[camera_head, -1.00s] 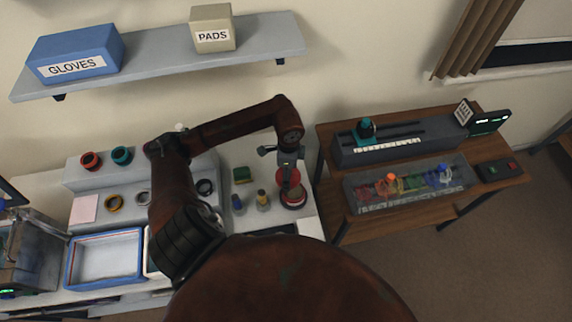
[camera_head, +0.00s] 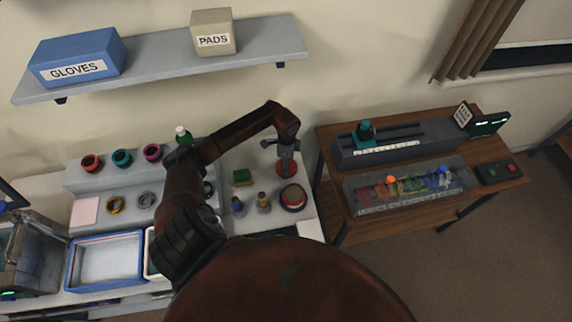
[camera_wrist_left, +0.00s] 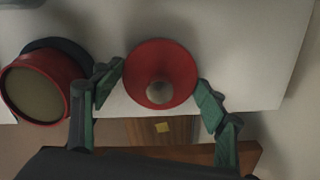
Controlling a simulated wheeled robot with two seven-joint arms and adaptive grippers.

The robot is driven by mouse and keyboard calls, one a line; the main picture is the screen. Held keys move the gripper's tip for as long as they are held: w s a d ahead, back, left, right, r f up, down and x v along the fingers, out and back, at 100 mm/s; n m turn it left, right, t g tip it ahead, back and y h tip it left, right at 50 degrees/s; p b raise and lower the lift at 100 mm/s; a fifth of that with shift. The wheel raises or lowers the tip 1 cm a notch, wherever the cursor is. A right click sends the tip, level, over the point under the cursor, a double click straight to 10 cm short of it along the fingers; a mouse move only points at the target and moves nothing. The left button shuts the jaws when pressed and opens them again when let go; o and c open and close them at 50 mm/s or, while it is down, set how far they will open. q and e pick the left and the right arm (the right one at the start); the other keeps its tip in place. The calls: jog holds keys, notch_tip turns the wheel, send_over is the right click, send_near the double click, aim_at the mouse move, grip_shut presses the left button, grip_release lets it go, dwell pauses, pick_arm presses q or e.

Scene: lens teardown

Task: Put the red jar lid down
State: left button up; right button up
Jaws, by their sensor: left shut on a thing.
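The red jar lid (camera_head: 286,169) is in my left gripper (camera_head: 286,157), behind the jar near the right end of the white table. In the left wrist view, the lid (camera_wrist_left: 158,62) is a red disc with a grey-brown knob, seen from above. The green-padded fingers of my left gripper (camera_wrist_left: 162,82) are shut on its two sides. The jar (camera_head: 293,197) stands uncovered beside it, with a red body and a tan inside; it also shows at the left of the wrist view (camera_wrist_left: 38,88). I cannot tell whether the lid touches the table. My right gripper is not in view.
The white table (camera_wrist_left: 255,60) is bare right of the lid, up to its edge. Two small bottles (camera_head: 263,202) and a green sponge-like block (camera_head: 242,176) stand left of the jar. A wooden bench (camera_head: 400,211) with a clear bin (camera_head: 405,187) is at the right.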

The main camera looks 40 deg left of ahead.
pick_arm(q)
jog(key=shift+f, duration=0.35)
jog(key=shift+f, duration=0.15)
jog(key=o, duration=1.1)
jog(key=shift+o, duration=0.2)
notch_tip(320, 180, up, 12)
jog(key=shift+r, duration=0.2)
